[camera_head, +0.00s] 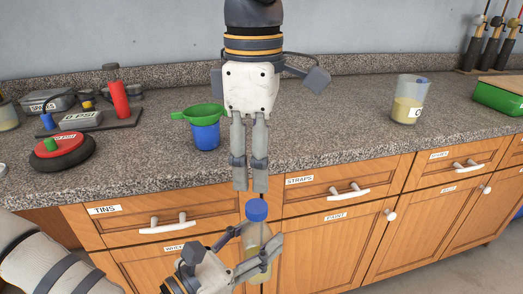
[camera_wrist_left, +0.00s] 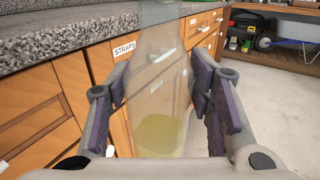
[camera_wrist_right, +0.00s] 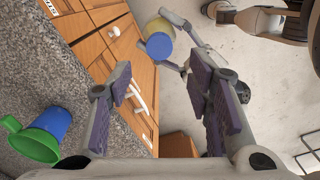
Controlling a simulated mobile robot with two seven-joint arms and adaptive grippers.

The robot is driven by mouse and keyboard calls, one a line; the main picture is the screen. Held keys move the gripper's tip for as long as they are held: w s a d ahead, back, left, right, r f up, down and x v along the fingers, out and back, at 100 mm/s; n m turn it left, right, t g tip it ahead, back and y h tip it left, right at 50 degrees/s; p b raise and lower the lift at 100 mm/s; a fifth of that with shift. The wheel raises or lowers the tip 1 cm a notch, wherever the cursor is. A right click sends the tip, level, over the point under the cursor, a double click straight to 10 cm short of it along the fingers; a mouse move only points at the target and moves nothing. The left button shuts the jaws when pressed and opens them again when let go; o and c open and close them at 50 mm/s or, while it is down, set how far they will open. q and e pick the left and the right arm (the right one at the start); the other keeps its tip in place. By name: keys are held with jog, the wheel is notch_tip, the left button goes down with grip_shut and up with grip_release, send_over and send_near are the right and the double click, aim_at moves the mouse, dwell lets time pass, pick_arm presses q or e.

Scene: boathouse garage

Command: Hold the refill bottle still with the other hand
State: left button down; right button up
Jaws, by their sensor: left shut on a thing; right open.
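The refill bottle (camera_head: 252,262) is clear with a blue cap (camera_head: 256,210) and some yellow liquid. It stands roughly upright in front of the drawers, off the counter. My left gripper (camera_head: 260,238) is shut on its body below the cap. In the left wrist view the bottle (camera_wrist_left: 158,100) stands between the fingers, liquid at its bottom. My right gripper (camera_head: 249,188) points down just above the cap, open and empty. In the right wrist view the bottle's blue cap (camera_wrist_right: 159,46) lies ahead, beyond the open fingers, with a gap between.
A blue cup (camera_head: 206,136) with a green funnel (camera_head: 202,113) stands on the granite counter (camera_head: 320,128) left of my right gripper. A container of yellow liquid (camera_head: 405,108) stands at the right. A gauge (camera_head: 82,120) and a red cylinder (camera_head: 119,100) sit at the left. Drawer handles protrude below.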

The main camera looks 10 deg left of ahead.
aim_at(256, 206)
jog(key=shift+r, duration=0.1)
notch_tip(256, 206, down, 8)
jog(key=shift+f, duration=0.1)
dwell(0.5)
grip_shut()
jog(key=shift+o, duration=0.7)
grip_release()
